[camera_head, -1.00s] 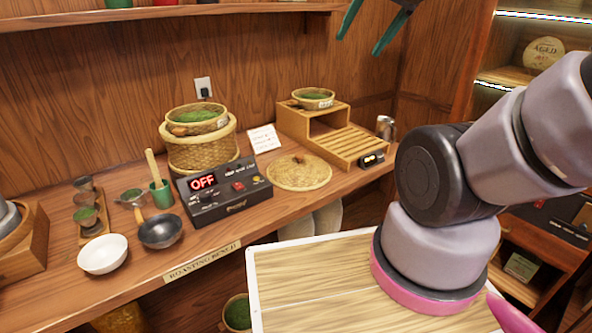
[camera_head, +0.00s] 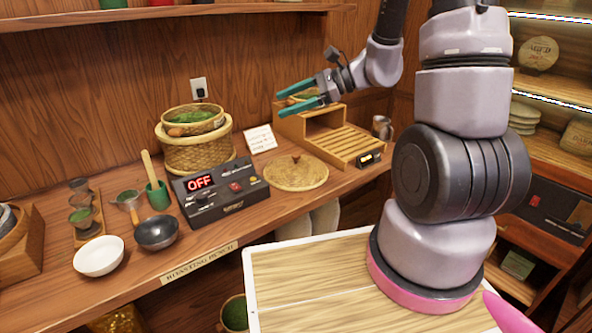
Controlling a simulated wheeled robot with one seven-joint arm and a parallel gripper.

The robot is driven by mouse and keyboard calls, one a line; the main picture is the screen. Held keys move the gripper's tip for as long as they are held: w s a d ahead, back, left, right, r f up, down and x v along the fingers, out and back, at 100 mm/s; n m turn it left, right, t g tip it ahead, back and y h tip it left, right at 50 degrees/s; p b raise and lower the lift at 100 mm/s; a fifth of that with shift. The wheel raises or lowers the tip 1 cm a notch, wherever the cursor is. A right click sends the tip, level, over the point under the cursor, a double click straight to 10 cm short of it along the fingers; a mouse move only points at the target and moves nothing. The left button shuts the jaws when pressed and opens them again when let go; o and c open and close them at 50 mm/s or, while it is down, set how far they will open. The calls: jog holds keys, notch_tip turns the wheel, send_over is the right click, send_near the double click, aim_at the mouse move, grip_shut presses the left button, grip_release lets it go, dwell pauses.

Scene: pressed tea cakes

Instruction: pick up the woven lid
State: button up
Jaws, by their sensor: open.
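The woven lid (camera_head: 293,175) is a round, flat, straw-coloured disc with a small brown knob (camera_head: 296,158) on top. It lies flat on the wooden bench, right of the black control box and in front of the wooden stand.
The black box (camera_head: 217,193) reading OFF stands left of the lid. A wooden stand (camera_head: 345,143) with a slatted rack is behind and right. A lidless woven basket (camera_head: 197,151) holding a green-filled tray stands at back left. A white card (camera_head: 261,139) stands behind the lid.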

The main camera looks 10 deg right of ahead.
jog(key=w+d+f+m+t+h, duration=0.1)
jog(key=w+d+f+m+t, duration=0.35)
jog(key=w+f+m, duration=0.4)
jog(key=m+t+h, duration=0.3)
jog(key=m+h, duration=0.1)
send_near(295, 158)
jog(key=shift+w+d+f, duration=0.45)
jog(key=shift+w+d, duration=0.05)
jog(key=shift+w, duration=0.3)
jog(key=x, duration=0.4)
jog(key=shift+w+a+f, duration=0.1)
jog(key=shift+w+f, duration=0.15)
jog(key=shift+a+x, duration=0.2)
jog(key=shift+x, duration=2.8)
jog(key=shift+s+r, duration=0.15)
jog(key=shift+r, duration=0.05)
grip_shut()
